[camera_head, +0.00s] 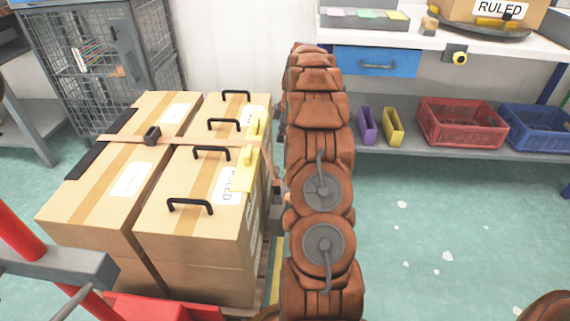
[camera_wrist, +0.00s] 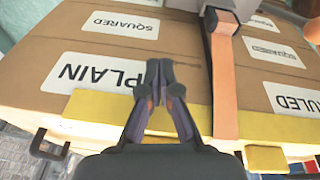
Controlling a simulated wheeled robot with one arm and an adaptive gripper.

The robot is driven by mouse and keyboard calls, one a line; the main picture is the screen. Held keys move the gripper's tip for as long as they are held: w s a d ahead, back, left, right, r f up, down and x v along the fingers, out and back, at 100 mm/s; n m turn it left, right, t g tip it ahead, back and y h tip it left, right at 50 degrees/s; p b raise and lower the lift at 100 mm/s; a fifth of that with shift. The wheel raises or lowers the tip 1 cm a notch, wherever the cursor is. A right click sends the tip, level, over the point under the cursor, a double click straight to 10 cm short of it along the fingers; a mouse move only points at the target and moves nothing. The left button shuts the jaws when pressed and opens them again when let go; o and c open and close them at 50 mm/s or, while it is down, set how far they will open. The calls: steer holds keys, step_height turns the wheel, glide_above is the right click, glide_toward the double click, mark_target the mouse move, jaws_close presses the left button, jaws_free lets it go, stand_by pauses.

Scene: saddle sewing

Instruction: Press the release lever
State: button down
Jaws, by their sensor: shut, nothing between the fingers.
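An orange strap (camera_head: 190,140) runs across the tops of the cardboard cartons (camera_head: 95,215). A small dark buckle (camera_head: 152,136) sits on the strap; I cannot make out a separate release lever on it. In the wrist view the strap (camera_wrist: 224,85) runs up to a grey metal part (camera_wrist: 232,8) at the top edge, partly cut off. My gripper (camera_wrist: 158,75) is shut and empty, over the carton top near the PLAIN label (camera_wrist: 92,82), left of the strap. It cannot be made out in the head view.
Yellow edge guards (camera_head: 244,178) line the cartons' right edge, and black handles (camera_head: 190,206) stand up from their tops. A wire cage (camera_head: 90,60) stands behind. A shelf with a red crate (camera_head: 460,122) and a blue crate (camera_head: 540,128) is at right. The floor at right is mostly clear.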

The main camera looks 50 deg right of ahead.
steer(key=shift+f, duration=0.15)
steer(key=shift+d+f+b, duration=0.3)
steer(key=shift+f+b, duration=0.5)
steer(key=shift+f, duration=1.1)
steer(key=shift+d+f+b, duration=0.3)
steer(key=shift+f+b, duration=0.45)
steer(key=shift+f, duration=1.1)
steer(key=shift+d+f+b, duration=0.3)
steer(key=shift+f+b, duration=0.5)
steer(key=shift+f, duration=1.1)
steer(key=shift+s+d, duration=0.15)
steer(key=shift+s, duration=0.1)
